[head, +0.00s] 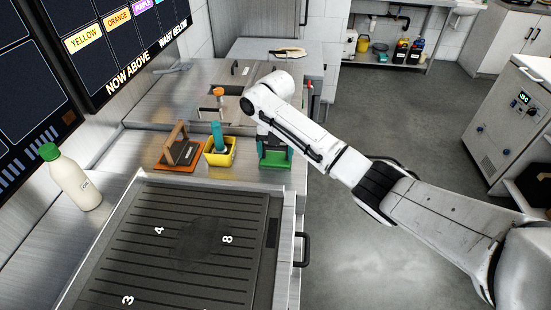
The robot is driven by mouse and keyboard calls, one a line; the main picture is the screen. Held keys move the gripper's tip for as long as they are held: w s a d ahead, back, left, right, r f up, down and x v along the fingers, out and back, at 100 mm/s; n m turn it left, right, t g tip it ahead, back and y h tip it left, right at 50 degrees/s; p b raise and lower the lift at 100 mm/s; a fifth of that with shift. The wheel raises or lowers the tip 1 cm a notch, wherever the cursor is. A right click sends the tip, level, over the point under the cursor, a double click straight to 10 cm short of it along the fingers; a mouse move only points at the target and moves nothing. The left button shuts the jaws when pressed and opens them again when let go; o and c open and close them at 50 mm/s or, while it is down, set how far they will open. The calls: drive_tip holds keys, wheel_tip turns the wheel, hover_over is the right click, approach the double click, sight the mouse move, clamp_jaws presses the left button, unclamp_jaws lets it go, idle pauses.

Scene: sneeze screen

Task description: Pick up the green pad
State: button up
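The green pad (275,162) is on the steel counter, right of the yellow tub, near the counter's right edge. Upright green parts also show on both sides of my gripper there. My gripper (273,143) points down directly over the green pad, at or very close to it. The arm's wrist and the dark gripper body cover much of the space between the fingers. I cannot tell whether the fingers touch the green pad or are closed on it.
Left of the pad stand a yellow tub (219,158) holding a teal item and an orange base (163,164) with a wooden-framed piece. A dark ribbed numbered plate (130,250) fills the front. A green-capped bottle (75,182) stands at left.

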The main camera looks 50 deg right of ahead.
drive_tip(key=c, duration=0.5)
drive_tip(key=shift+r, duration=0.15)
drive_tip(key=shift+r, duration=0.25)
wheel_tip(320, 180, up, 3)
drive_tip(key=shift+s+f, duration=0.1)
drive_tip(key=shift+f, duration=0.05)
drive_tip(key=s+a+r+p, duration=0.1)
drive_tip(key=s+r, duration=0.2)
drive_tip(key=s, duration=0.1)
drive_tip(key=s+a+r+p, duration=0.2)
drive_tip(key=s+r, duration=0.1)
drive_tip(key=s, duration=0.1)
drive_tip(key=s+a+r+p, duration=0.1)
drive_tip(key=s+r, duration=0.2)
drive_tip(key=s, duration=0.2)
drive_tip(key=shift+a+r+p, duration=0.3)
